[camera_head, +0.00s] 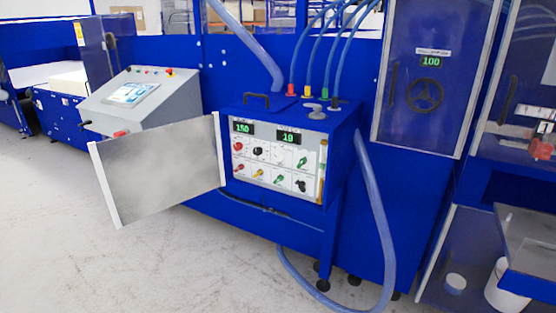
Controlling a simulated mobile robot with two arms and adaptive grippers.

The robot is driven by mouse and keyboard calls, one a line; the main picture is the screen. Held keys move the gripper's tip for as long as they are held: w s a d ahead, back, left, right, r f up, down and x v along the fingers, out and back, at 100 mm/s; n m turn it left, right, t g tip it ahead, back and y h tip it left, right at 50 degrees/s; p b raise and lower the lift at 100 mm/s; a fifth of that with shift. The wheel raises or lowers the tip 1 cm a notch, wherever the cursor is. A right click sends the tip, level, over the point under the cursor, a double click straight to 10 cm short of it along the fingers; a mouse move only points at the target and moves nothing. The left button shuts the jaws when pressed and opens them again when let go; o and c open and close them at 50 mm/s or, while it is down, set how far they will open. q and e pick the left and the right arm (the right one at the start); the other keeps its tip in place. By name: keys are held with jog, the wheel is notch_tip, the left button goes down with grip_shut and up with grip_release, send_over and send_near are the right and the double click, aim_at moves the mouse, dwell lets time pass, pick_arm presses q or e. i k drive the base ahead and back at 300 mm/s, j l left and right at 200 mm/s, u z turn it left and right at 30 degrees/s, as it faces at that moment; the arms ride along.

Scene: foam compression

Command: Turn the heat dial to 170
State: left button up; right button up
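The blue control box (340,150) stands right of the picture's middle, with a light grey front panel (268,185). Its left green display (243,128) reads 150 and its right display (288,137) reads 10. Below them are two rows of small knobs: a red knob (238,147), a black knob (258,151), a green knob (302,163) and several others. The labels are too small to read, so I cannot tell which knob is the heat dial. Neither of my grippers is in view.
A grey door panel (160,172) stands swung open to the left of the box. Blue hoses rise from the box top, and a thick hose (376,210) loops at its right. A console with a screen (132,94) stands behind left. The floor (80,260) in front is clear.

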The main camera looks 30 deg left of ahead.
aim_at(238, 146)
jog(key=i+j, duration=0.1)
jog(key=j, duration=0.3)
jog(key=i+j+u, duration=0.15)
jog(key=j, duration=0.25)
jog(key=i+j, duration=0.1)
jog(key=j, duration=0.3)
